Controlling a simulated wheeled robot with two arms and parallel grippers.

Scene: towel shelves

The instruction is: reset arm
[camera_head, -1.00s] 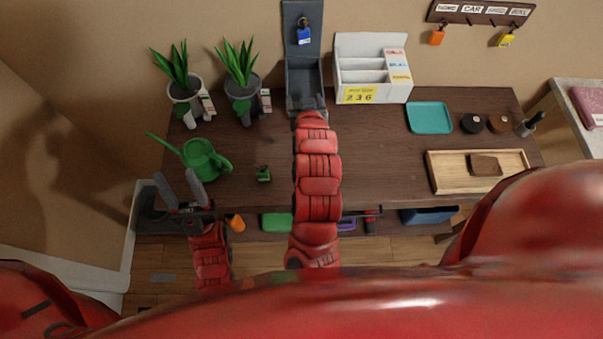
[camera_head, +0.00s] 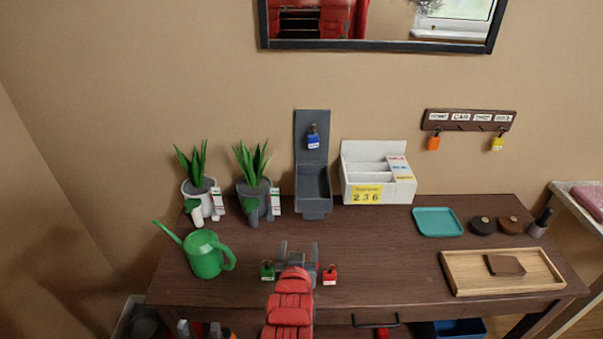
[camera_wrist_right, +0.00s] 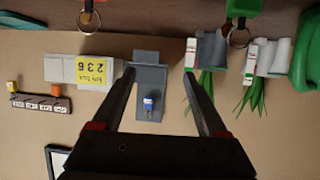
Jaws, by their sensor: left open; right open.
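My right gripper (camera_head: 298,252) is open and empty over the front middle of the brown table (camera_head: 390,240), below the grey box in the picture. Its two dark fingers (camera_wrist_right: 163,95) stand wide apart in the right wrist view, which shows the scene upside down. A green key tag (camera_head: 267,271) and a red key tag (camera_head: 329,275) show on either side of it.
The grey open box (camera_head: 313,187) with a blue tag (camera_head: 313,138) stands at the back, beside the white organizer (camera_head: 375,185). Two potted plants (camera_head: 254,192) and a green watering can (camera_head: 205,254) stand left. A teal tray (camera_head: 437,222) and wooden tray (camera_head: 452,272) lie right.

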